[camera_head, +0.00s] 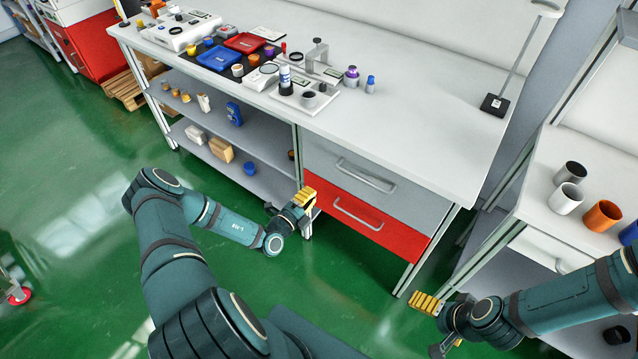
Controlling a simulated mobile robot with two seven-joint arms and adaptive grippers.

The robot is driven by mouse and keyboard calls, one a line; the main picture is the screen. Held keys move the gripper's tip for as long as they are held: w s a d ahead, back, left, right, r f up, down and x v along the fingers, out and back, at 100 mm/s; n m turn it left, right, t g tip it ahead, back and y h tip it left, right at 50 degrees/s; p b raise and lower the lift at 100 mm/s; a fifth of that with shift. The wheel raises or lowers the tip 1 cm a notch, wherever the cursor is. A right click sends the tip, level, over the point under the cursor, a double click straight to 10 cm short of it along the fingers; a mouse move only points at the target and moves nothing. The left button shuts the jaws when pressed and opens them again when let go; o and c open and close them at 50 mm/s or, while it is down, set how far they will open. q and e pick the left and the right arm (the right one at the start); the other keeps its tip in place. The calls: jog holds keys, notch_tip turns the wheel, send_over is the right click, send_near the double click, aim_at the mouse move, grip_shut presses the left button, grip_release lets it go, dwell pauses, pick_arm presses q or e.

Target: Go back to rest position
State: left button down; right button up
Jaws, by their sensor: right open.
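My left gripper (307,205) is in front of the workbench, near the left edge of its red drawer. Its yellow finger pad shows, but the view does not show whether its jaws are apart. My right gripper (436,324) is low at the right, in front of the second bench. It is open, with a yellow ribbed pad on its upper finger and a dark lower finger, and nothing shows between them. Both grippers appear apart from the furniture.
The white workbench (420,120) holds blue and red trays, bottles and small instruments at its left. Its right half is mostly clear, with a lamp base (494,105). A red drawer (365,215) is shut. Several cups stand on the right bench (560,150). Green floor (70,180) is open at left.

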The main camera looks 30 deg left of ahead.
pick_arm(q)
jog(key=shift+s, duration=0.9)
jog(key=s+d+r+m+g+h, duration=0.1)
jog(key=s+d+m+g+h, duration=0.25)
jog(key=d+m, duration=0.3)
jog(key=s+d+r+m+g+h, duration=0.1)
jog(key=s+d+m+g+h, duration=0.1)
jog(key=d+m+g+h, duration=0.45)
jog(key=s+d+r+m+g+h, duration=0.1)
jog(key=s+d+m+g+h, duration=0.15)
jog(key=d+m, duration=0.5)
jog(key=s+d+f+m+g+y, duration=0.1)
jog(key=s+d+m+g+y, duration=0.2)
jog(key=s+m, duration=0.45)
jog(key=s+d+m+g+y, duration=0.1)
jog(key=s+m+g+y, duration=0.35)
jog(key=m, duration=0.55)
jog(key=w+r+m+t+y, duration=0.1)
jog(key=m, duration=0.3)
jog(key=w+r+m+t, duration=0.1)
jog(key=m, duration=0.3)
jog(key=w+r+m+t+y, duration=0.1)
jog(key=r+m, duration=0.1)
jog(key=m, duration=0.3)
jog(key=shift+w+a+t+y, duration=0.2)
jog(key=shift+a+t+y, duration=0.1)
jog(key=shift+a, duration=0.1)
